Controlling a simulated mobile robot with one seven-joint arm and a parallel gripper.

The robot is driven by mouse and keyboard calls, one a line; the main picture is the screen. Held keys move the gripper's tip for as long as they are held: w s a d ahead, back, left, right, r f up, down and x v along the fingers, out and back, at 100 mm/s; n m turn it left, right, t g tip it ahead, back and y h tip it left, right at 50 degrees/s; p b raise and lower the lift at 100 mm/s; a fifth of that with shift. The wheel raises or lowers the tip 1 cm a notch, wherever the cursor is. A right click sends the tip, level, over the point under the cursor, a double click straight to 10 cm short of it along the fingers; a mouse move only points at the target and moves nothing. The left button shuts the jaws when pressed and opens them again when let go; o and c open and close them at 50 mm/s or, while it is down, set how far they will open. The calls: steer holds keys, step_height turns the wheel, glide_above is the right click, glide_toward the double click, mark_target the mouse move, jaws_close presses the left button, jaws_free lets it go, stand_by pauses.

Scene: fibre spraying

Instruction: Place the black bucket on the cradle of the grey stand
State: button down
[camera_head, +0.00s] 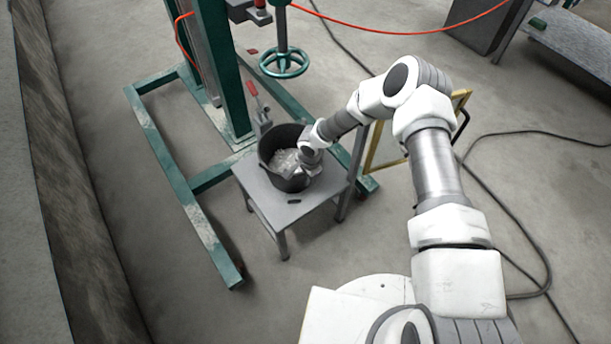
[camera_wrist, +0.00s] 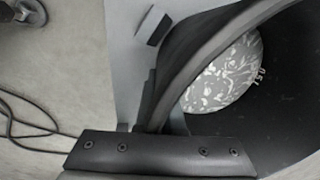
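The black bucket (camera_head: 283,178) appears upright on, or just above, the top of a small grey four-legged stand (camera_head: 262,193). I cannot tell whether its base touches. Pale lumpy material shows inside. I cannot make out a separate cradle; the bucket may hide it. My gripper (camera_head: 312,160) is at the bucket's right rim. In the wrist view the bucket's curved rim (camera_wrist: 215,50) runs close above the dark bar of my gripper (camera_wrist: 160,152). The fingertips are hidden, so I cannot tell whether they close on the rim.
A green steel frame (camera_head: 172,175) with a handwheel (camera_head: 284,62) stands behind and left of the stand. A red-handled lever (camera_head: 253,90) rises just behind the bucket. A yellow frame (camera_head: 380,150) is to the right. Dark cables cross the floor at right.

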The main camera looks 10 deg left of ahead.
steer(key=shift+w+a+r, duration=0.1)
steer(key=c, duration=1)
jaws_free()
steer(key=shift+f, duration=0.2)
steer(key=shift+c, duration=0.2)
step_height(320, 180, up, 12)
steer(key=s+d+p, duration=0.1)
steer(key=p, duration=0.2)
steer(key=shift+d+r, duration=0.15)
steer(key=shift+d, duration=0.05)
